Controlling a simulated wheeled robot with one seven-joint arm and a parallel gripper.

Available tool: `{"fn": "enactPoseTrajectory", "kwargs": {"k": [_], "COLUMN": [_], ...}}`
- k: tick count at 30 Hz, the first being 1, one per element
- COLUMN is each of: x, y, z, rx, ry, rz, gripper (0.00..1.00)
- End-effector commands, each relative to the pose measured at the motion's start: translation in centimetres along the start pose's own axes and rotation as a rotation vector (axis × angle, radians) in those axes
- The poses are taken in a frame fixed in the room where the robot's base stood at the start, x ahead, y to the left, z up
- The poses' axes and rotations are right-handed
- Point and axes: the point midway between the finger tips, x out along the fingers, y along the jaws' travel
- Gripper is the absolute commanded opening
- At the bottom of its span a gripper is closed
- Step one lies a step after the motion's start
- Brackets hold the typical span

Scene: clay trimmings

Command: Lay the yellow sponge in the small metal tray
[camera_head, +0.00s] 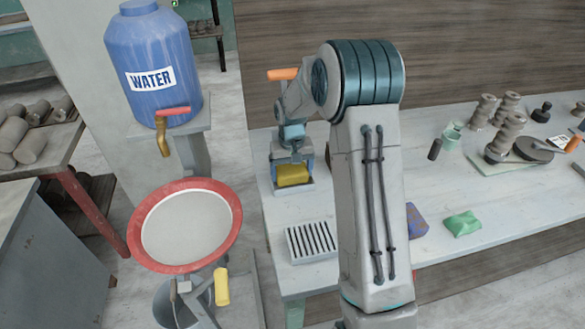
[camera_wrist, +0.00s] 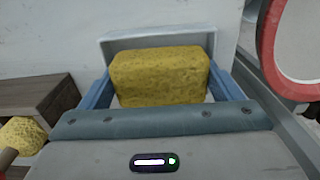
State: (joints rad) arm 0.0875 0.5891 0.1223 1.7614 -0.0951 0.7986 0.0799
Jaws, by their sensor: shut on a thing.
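The yellow sponge (camera_head: 293,174) is a rough block held between the blue fingers of my gripper (camera_head: 293,170). The wrist view shows the sponge (camera_wrist: 160,77) large, with a finger of my gripper (camera_wrist: 160,88) on each side. The small metal tray (camera_head: 303,187) lies under the sponge on the left part of the pale table. In the wrist view, the tray's far wall (camera_wrist: 135,43) shows behind the sponge. The sponge covers most of the tray floor, so I cannot tell whether it touches the bottom.
A slotted white rack (camera_head: 311,243) sits nearer on the table. A green packet (camera_head: 462,224) and a blue-purple packet (camera_head: 416,220) lie to the right. A red-rimmed sieve (camera_head: 187,225) and the blue water barrel (camera_head: 155,65) stand left. Another yellow lump (camera_wrist: 22,136) shows in the wrist view.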

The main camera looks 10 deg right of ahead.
Motion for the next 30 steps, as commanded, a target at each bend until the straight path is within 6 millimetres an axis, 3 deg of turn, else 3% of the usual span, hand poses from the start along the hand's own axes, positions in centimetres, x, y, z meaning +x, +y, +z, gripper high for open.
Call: {"fn": "enactPoseTrajectory", "kwargs": {"k": [3,13,14,15,23,30], "x": [1.0,1.1,1.1,1.1,0.9,-2.8], "y": [0.0,0.0,0.0,0.0,0.0,0.0], "z": [0.0,0.0,0.0,0.0,0.0,-0.2], "rx": [0.0,0.001,0.001,0.001,0.001,0.002], "ry": [0.0,0.0,0.0,0.0,0.001,0.01], "rz": [0.0,0.0,0.0,0.0,0.0,0.0], "gripper": [0.67,0.67,0.88,1.0,1.0,1.0]}}
